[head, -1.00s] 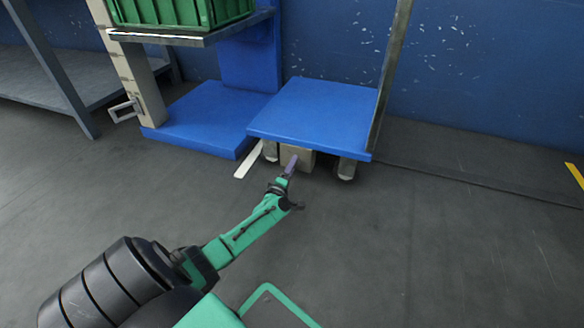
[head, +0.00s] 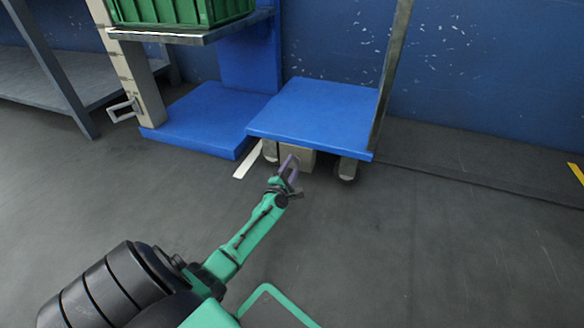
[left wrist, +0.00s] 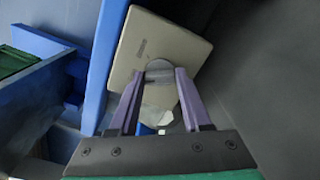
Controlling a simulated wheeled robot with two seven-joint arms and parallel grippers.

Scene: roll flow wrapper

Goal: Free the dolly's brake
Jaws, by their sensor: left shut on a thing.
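The dolly (head: 318,108) has a blue platform on small wheels. A beige box (head: 301,158), apparently the brake housing, sits under its front edge; it shows large and tilted in the left wrist view (left wrist: 175,38). My left gripper (head: 289,165) is low in front of this box. In the left wrist view its purple fingers (left wrist: 160,76) are shut on a small grey rounded piece (left wrist: 160,66) at the box's face, apparently the brake lever. The fingers hide part of it, and its exact position is hard to tell. My right gripper is not in view.
A blue base (head: 205,112) of a stand adjoins the dolly on the left. Its shelf (head: 190,38) holds a green crate (head: 180,12). A grey post (head: 391,75) rises at the dolly's right. A white strip (head: 247,163) lies on the floor. The floor in front is clear.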

